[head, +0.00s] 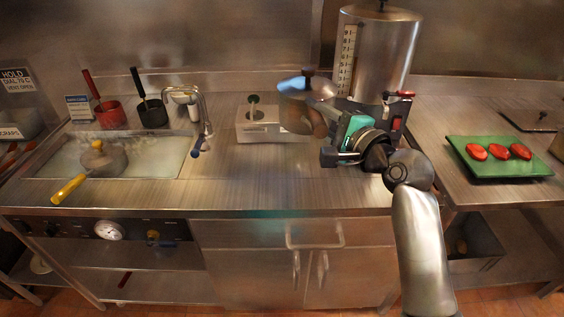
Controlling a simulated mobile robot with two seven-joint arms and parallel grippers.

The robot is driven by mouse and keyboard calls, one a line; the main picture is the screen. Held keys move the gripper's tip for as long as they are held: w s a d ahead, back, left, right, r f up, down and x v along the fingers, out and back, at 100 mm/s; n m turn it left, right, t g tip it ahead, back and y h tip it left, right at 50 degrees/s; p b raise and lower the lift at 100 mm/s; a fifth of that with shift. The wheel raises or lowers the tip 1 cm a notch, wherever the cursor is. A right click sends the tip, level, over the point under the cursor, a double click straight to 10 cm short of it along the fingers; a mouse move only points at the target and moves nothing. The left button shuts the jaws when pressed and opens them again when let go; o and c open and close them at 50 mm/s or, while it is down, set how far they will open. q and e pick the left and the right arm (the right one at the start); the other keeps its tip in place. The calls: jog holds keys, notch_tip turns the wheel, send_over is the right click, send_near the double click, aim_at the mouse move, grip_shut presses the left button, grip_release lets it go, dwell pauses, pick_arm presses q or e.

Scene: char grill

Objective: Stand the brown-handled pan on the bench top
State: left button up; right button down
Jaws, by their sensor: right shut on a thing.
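My right gripper (325,112) is above the bench top (260,190), left of the tall steel cylinder. It is shut on a brownish thing (297,113) with a bluish, shiny upper part and a dark knob. This looks like the brown-handled pan, held off the bench, but the gripper and arm hide much of it and I cannot make out its handle clearly. My left gripper is not in view.
A water well (55,160) with a yellow-handled pan (70,190) lies left. A green tray (505,170) is right. The front-middle bench is clear.

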notch_tip(320, 180, down, 19)
jog(key=b, duration=0.7)
jog(key=shift+b, duration=0.3)
jog(key=shift+w, duration=0.1)
jog(key=c, duration=1.1)
grip_release()
jog(key=shift+f, duration=0.35)
jog(key=o, duration=0.5)
jog(key=v, duration=1.2)
jog(key=shift+r, duration=0.2)
